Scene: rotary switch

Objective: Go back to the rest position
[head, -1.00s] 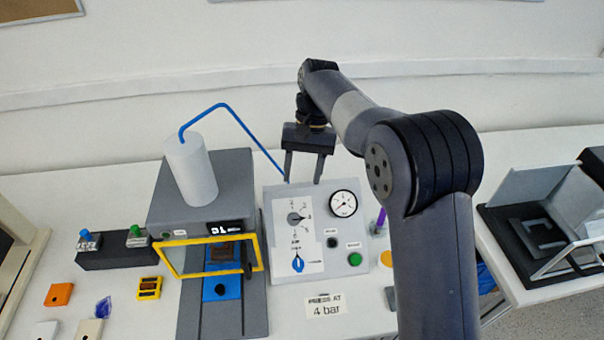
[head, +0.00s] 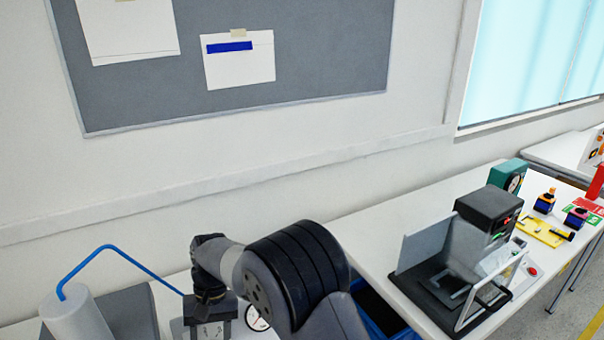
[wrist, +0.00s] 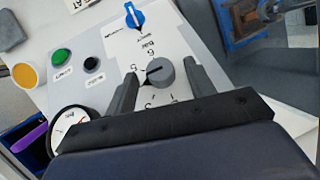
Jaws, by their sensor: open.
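In the wrist view my gripper (wrist: 161,69) has its two fingers apart, one on each side of the grey rotary knob (wrist: 160,72). I cannot tell how far the fingertips stand off the panel (wrist: 100,85), and no finger visibly touches the knob. The knob sits on a numbered dial. A blue knob (wrist: 134,16) is beyond it on the same panel. In the head view my gripper (head: 210,318) is low in the picture and its fingertips are cut off by the bottom edge.
A green button (wrist: 62,56), a black button (wrist: 91,64) and a pressure gauge (wrist: 70,120) are on the panel. A white cylinder (head: 75,318) with a blue tube stands left of my arm. A black-based fixture (head: 440,290) is on the right table.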

